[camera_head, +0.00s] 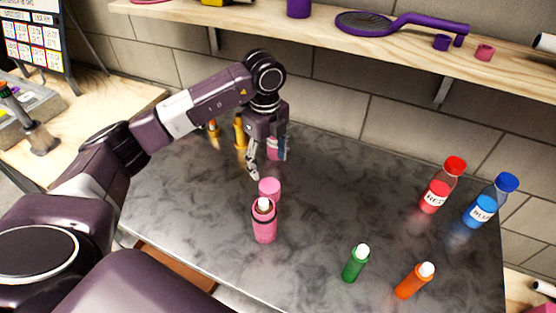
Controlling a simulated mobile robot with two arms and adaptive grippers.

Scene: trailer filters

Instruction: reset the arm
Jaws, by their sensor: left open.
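My left arm comes in from the left and bends down over the dark marbled counter (330,210). My left gripper (268,163) is open and points down near the back of the counter. A small pink and pale blue item (275,150) shows right at the gripper's fingers; I cannot tell whether it is between or behind them. A pink cup (269,186) stands in front of the gripper, and a pink bottle (264,225) with a pale tip stands nearer still. My right gripper is not in view.
A yellow bottle (239,132) stands left of the gripper. Green (355,264) and orange (412,283) bottles stand at the front right, red (440,188) and blue (488,203) ones at the right. A wooden shelf (330,38) crosses above. The counter's middle right is clear.

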